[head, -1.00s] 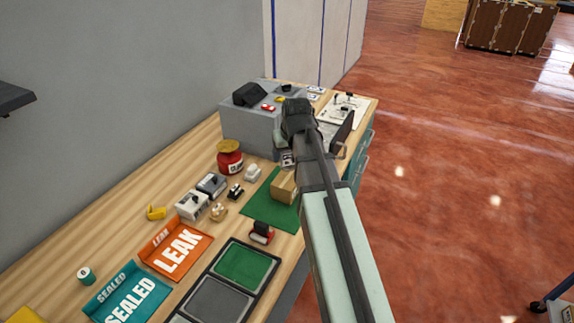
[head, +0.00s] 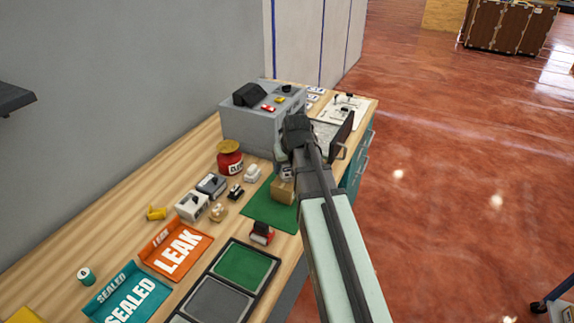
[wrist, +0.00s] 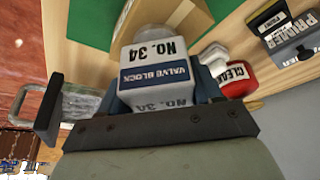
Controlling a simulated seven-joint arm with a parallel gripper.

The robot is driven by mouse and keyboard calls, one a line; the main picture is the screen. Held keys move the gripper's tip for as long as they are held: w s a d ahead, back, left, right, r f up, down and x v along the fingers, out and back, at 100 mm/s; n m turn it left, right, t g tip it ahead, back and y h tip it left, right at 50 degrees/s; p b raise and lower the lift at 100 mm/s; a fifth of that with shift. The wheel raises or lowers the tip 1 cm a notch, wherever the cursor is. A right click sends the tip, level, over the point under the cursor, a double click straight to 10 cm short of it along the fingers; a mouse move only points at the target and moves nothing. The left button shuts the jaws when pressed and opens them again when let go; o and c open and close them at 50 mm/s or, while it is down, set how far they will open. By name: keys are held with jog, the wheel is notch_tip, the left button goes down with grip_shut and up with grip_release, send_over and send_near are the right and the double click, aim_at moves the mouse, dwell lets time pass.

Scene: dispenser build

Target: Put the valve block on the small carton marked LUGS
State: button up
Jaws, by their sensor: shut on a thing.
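My gripper (wrist: 158,105) is shut on the valve block (wrist: 156,78), a white block with a blue "VALVE BLOCK" band and "NO. 34" lettering. In the head view, the block (head: 287,173) is mostly hidden by my wrist and appears right by the top of a small brown carton (head: 281,192). I cannot tell if they touch. The carton stands on a green mat (head: 262,211); its LUGS marking cannot be read. In the wrist view, part of the carton (wrist: 152,12) shows behind the block.
A red jar with a yellow lid (head: 230,159) and several small blocks stand left of the mat. A grey console (head: 248,128) is behind. A red-and-black piece (head: 261,233) and a compartment tray (head: 262,299) lie in front. Bare wood is free at left.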

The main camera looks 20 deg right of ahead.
jog(key=o, duration=1.5)
jog(key=shift+o, duration=0.2)
jog(key=shift+r, duration=0.1)
jog(key=v, duration=1.2)
